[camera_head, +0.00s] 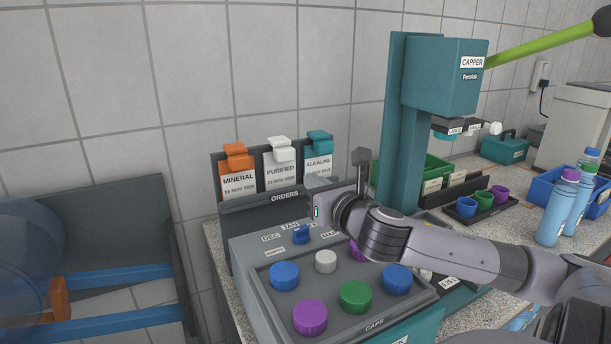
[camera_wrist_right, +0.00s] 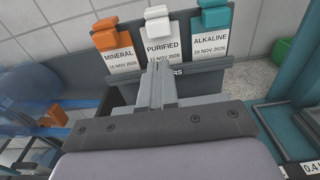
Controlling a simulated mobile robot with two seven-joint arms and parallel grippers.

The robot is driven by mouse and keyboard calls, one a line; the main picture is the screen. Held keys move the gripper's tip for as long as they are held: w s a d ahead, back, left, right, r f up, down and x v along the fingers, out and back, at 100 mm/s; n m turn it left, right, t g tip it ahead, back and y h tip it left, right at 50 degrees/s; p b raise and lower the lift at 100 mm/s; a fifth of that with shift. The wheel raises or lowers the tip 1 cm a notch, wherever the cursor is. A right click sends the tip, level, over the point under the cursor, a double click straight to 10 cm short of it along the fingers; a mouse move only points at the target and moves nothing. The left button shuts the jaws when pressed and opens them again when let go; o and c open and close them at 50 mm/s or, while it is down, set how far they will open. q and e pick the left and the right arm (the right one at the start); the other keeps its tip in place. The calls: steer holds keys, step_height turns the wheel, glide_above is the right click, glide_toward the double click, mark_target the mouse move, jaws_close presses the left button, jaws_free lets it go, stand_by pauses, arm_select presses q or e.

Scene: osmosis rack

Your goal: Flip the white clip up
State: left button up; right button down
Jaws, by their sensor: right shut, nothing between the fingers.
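The white clip (camera_head: 282,150) sits on top of the PURIFIED card (camera_head: 283,171), in the middle of the orders rack (camera_head: 262,213). In the right wrist view the white clip (camera_wrist_right: 158,24) is above and beyond my fingertips. My right gripper (camera_head: 317,181) is shut and empty in front of the rack, to the lower right of the white clip in the head view. Its fingers (camera_wrist_right: 159,72) point toward the PURIFIED card and cover its lower part in the wrist view. I see no contact with the clip. My left gripper is not in view.
An orange clip (camera_head: 237,158) and a teal clip (camera_head: 319,141) flank the white one closely. Below stands a caps tray (camera_head: 337,316) with several coloured caps. The teal capper (camera_head: 400,120) rises to the right. A blue-railed rack (camera_head: 125,275) is at left.

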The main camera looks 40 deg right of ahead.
mark_target(282, 140)
steer(key=shift+f+x, duration=0.35)
steer(key=shift+x, duration=2)
steer(key=shift+f+x, duration=0.4)
steer(key=shift+x, duration=1.95)
steer(key=shift+f+x, duration=0.35)
steer(key=shift+x, duration=2.05)
steer(key=shift+a, duration=0.1)
steer(key=shift+s, duration=0.3)
steer(key=shift+r, duration=3.8)
steer(key=shift+r+x, duration=0.15)
steer(key=shift+x, duration=0.45)
steer(key=shift+r+x, duration=0.15)
steer(key=shift+x, duration=0.5)
steer(key=s+a+r, duration=0.2)
steer(key=s+r, duration=0.1)
steer(key=s, duration=0.4)
steer(key=shift+s+a, duration=0.3)
steer(key=shift+s, duration=0.05)
